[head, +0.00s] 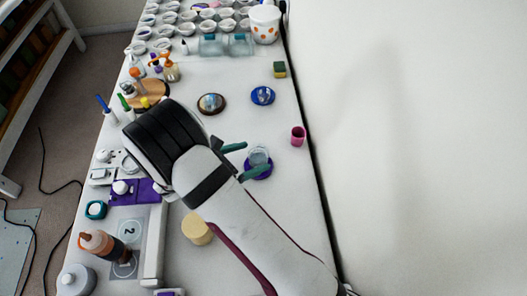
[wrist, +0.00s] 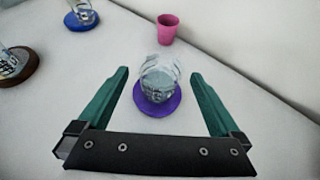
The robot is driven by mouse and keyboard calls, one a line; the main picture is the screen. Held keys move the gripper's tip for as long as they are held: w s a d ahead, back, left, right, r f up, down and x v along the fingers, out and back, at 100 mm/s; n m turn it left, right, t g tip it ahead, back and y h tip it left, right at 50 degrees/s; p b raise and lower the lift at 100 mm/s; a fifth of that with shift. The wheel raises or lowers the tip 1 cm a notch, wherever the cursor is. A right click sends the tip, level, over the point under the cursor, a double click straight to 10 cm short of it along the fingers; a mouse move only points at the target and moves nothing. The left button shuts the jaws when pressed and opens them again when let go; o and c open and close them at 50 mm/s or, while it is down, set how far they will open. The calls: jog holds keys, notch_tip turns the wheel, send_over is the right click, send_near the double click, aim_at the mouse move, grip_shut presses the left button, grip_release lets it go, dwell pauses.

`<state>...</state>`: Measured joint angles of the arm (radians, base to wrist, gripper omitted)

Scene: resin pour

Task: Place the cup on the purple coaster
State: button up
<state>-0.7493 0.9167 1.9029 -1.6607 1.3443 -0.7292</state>
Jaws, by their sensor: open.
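A clear glass cup (head: 259,156) stands on the round purple coaster (head: 262,174). In the wrist view the cup (wrist: 158,79) is upright on the purple coaster (wrist: 157,105), whose rim shows in front and at the sides. My gripper (head: 245,160) has green fingers and is open. In the wrist view my gripper (wrist: 160,78) has one finger on each side of the cup, with a visible gap on both sides. My arm hides part of the table near the coaster in the head view.
A pink cup (head: 298,136) stands beyond the coaster near the wall. A blue coaster (head: 262,96) and a dark brown coaster (head: 211,103), each with a glass item, lie further back. A cream cylinder (head: 197,229) and bottles stand left of my arm. Table around the purple coaster is clear.

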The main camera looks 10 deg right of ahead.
jog(key=v, duration=0.6)
jog(key=s+d+r+m+g+y, duration=0.2)
jog(key=s+d+r+m+g, duration=0.25)
jog(key=s+d+m, duration=0.35)
jog(key=s+d+r+m+g+y, duration=0.2)
jog(key=s+d+r+m+g, duration=0.3)
jog(key=m, duration=0.4)
jog(key=s+a+r+m+t+y, duration=0.1)
jog(key=s+r+m+y, duration=0.1)
jog(key=s+m+y, duration=0.2)
jog(key=s+a+r+m+t+y, duration=0.1)
jog(key=s+r+m+y, duration=0.1)
jog(key=s+m, duration=0.4)
jog(key=m+y, duration=0.1)
jog(key=m, duration=0.2)
jog(key=shift+a+m+y, duration=0.3)
jog(key=shift+a+y, duration=0.1)
